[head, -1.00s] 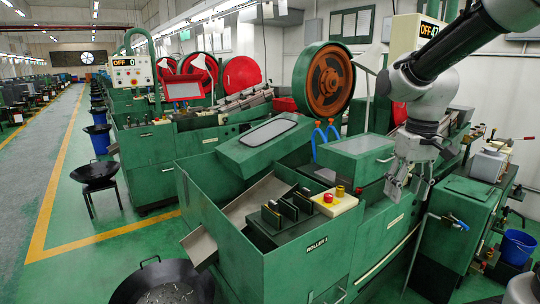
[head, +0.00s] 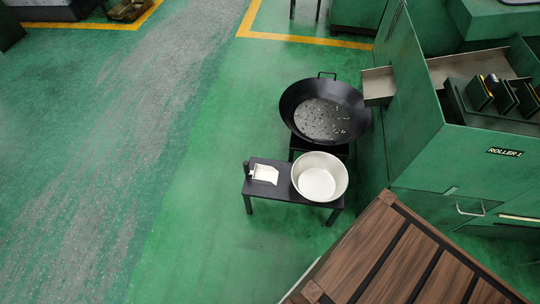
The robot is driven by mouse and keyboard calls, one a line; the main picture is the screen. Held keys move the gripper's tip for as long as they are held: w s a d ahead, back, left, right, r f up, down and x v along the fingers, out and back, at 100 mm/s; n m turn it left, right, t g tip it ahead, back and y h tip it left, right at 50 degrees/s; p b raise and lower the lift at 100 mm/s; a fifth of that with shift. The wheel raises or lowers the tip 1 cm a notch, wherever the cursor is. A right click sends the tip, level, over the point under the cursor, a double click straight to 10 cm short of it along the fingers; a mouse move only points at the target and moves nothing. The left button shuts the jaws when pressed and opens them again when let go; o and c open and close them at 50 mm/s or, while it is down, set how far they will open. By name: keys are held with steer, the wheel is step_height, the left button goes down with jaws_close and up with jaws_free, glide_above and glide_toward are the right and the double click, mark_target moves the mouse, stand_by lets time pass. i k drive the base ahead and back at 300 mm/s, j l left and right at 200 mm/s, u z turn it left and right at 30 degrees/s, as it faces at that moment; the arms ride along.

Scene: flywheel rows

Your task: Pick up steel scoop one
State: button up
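The steel scoop (head: 265,174) is a small, pale, flat-bottomed scoop. In the head view it lies on the left part of a low black stand (head: 271,192), to the left of a round white basin (head: 320,177) on the same stand. A short dark piece, perhaps its handle, shows at the scoop's left edge. No number is readable on it. My gripper is not in the current head view, so its opening and its distance from the scoop cannot be seen.
A black wok-like pan (head: 322,113) with small metal pieces stands just behind the basin. The green machine (head: 415,120) marked ROLLER 1 fills the right side. A slatted brown wooden surface (head: 400,262) is at the lower right. Green floor (head: 190,190) left of the stand is clear.

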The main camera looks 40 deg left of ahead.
mark_target(262, 174)
steer(key=u, duration=1.95)
